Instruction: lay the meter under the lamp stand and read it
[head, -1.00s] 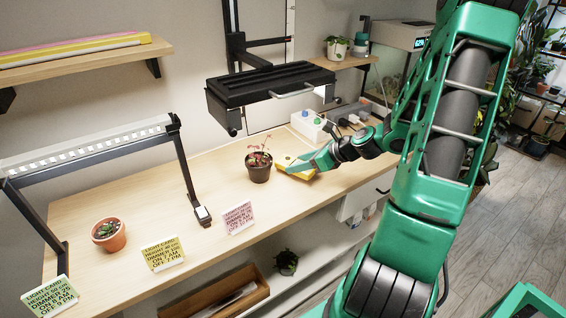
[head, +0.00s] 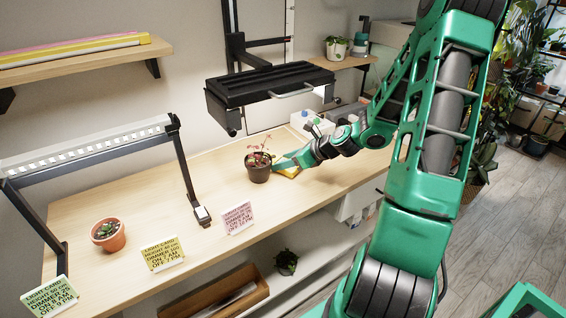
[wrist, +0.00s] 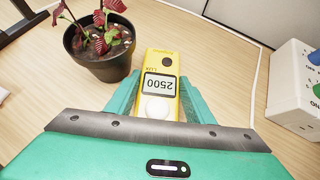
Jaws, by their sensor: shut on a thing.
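The yellow meter (wrist: 160,85) lies face up between the fingers of my gripper (wrist: 155,98) in the wrist view. Its display shows 2500, with LUX beside it, and a white round sensor. In the head view the meter (head: 289,173) is mostly hidden by my gripper (head: 280,164), beside the dark pot. I cannot tell if it touches the tabletop. A black lamp (head: 270,85) hangs from an upright post above this part of the table. A second lamp stand (head: 90,143), with a lit white strip on dark legs, stands at the left.
The dark pot with a reddish plant (head: 258,170) is close left of my gripper. A white box with coloured knobs (wrist: 300,92) is at the right in the wrist view. Cards (head: 238,217) and a terracotta pot (head: 108,236) stand farther left.

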